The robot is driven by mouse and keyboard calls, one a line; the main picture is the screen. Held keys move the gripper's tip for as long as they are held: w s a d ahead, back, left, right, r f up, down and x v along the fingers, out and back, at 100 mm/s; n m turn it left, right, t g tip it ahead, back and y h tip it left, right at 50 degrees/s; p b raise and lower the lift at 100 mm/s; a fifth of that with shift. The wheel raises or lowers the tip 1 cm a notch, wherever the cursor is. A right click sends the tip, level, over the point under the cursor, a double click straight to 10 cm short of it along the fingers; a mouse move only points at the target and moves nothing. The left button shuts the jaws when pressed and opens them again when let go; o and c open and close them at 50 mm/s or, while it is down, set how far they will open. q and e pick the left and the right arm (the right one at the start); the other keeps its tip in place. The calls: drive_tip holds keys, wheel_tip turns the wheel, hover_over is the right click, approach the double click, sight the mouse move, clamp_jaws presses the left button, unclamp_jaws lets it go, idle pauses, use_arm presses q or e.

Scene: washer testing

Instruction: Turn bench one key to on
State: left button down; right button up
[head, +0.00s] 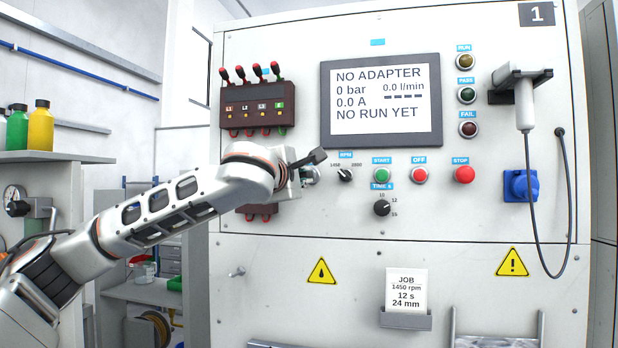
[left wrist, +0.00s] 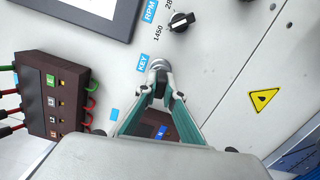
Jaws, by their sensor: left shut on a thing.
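Bench one's panel (head: 300,50) carries a "1" plate at its top right. The key switch (left wrist: 160,66) sits under the blue KEY label (left wrist: 143,62) in the left wrist view; it also shows partly in the head view (head: 312,175), just right of my left gripper. My left gripper (left wrist: 158,92) is at the key, its two fingers closed together on it. The fingers cover the key itself, so its turned position cannot be read. In the head view my arm hides much of the gripper (head: 304,170). My right gripper is not in view.
The RPM knob (head: 345,175), START (head: 382,175), OFF (head: 419,175) and STOP (head: 464,174) buttons lie to the right. A dark terminal block (head: 254,105) with red plugs is above my arm. The screen (head: 381,100) reads "NO ADAPTER" and "NO RUN YET".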

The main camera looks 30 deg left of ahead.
use_arm(q)
drive_tip(key=shift+s+d+r+m, duration=0.1)
drive_tip(key=shift+r+m, duration=0.05)
drive_tip(key=shift+m, duration=0.15)
drive_tip(key=shift+d+m, duration=0.2)
drive_tip(key=shift+m, duration=0.2)
drive_tip(key=shift+a+m, duration=0.2)
drive_tip(key=shift+m, duration=0.1)
drive_tip(key=c, duration=2.1)
unclamp_jaws()
